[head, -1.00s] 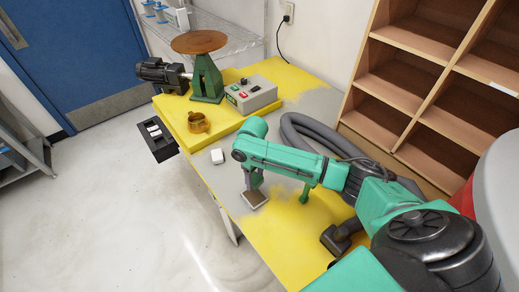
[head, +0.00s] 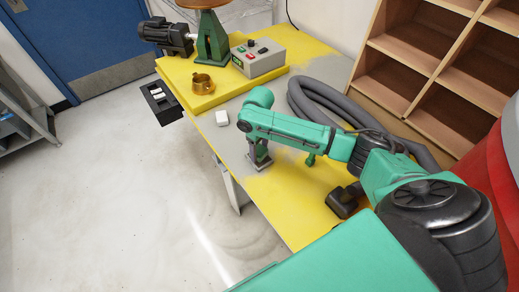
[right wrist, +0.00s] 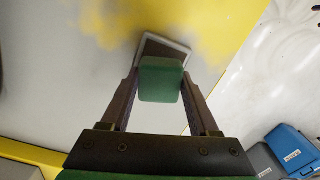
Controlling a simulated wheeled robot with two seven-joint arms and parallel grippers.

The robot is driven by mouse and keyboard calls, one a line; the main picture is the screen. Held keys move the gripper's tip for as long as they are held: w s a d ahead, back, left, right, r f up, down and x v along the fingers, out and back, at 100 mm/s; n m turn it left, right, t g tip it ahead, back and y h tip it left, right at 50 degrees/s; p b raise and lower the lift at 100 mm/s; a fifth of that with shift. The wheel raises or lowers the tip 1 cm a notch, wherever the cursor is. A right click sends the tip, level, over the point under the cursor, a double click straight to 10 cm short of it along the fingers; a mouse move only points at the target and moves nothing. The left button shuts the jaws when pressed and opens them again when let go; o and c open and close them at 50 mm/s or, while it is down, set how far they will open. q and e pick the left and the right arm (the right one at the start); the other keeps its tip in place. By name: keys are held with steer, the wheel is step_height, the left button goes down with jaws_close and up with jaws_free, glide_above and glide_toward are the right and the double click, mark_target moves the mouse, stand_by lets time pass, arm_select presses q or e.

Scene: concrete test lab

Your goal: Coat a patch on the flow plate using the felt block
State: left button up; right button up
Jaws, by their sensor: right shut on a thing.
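My right gripper (head: 258,158) points down over the front edge area of the table. In the right wrist view its two fingers (right wrist: 160,82) are shut on a green block, which I take as the felt block (right wrist: 161,88). Just beyond the block lies a small plate with a pale rim and dark brown face, which I take as the flow plate (right wrist: 152,47). The block covers part of it. I cannot tell whether they touch. In the head view the gripper mostly hides the plate. My left gripper is not in view.
The worn yellow and grey table (head: 285,205) carries a thick grey hose (head: 320,108), a control box (head: 257,57), a brass cup (head: 203,82), a small white block (head: 222,118) and a dark tool (head: 343,202). A wooden shelf (head: 420,62) stands behind.

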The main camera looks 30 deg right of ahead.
steer(key=shift+w+d, duration=0.1)
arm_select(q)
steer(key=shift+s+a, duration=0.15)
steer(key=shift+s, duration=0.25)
arm_select(e)
steer(key=shift+f, duration=0.1)
steer(key=shift+w, duration=0.1)
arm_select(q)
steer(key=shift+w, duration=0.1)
arm_select(e)
steer(key=shift+f, duration=0.1)
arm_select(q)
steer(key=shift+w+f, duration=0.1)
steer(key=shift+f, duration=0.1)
arm_select(e)
steer(key=shift+f, duration=0.4)
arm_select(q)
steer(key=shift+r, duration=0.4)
arm_select(e)
steer(key=shift+s+f, duration=0.1)
steer(key=shift+s, duration=0.1)
stand_by(0.8)
